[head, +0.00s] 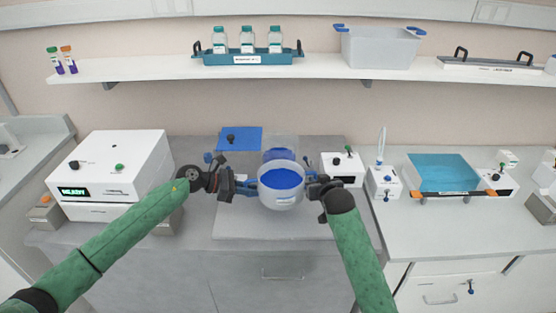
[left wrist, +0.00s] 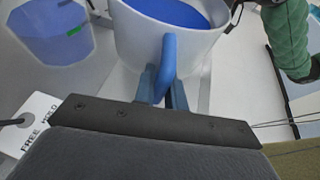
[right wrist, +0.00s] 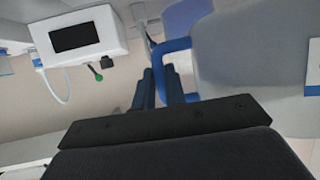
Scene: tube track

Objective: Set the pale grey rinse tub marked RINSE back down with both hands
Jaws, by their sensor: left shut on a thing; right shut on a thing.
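The pale grey round tub (head: 281,198) holds blue liquid and is at the middle of the bench in the head view. A label on its front is too small to read. My left gripper (head: 249,187) is shut on its left blue handle, which shows in the left wrist view (left wrist: 168,62). My right gripper (head: 312,187) is shut on the other blue handle, clear in the right wrist view (right wrist: 172,47). The tub looks about level. I cannot tell for sure whether its base is clear of the pale mat (head: 272,229) below it.
A blue plate (head: 239,139) is behind left and a white box with knobs (head: 343,169) behind right. A white machine (head: 112,165) is left; a blue bath (head: 443,172) is right. The mat's front is clear.

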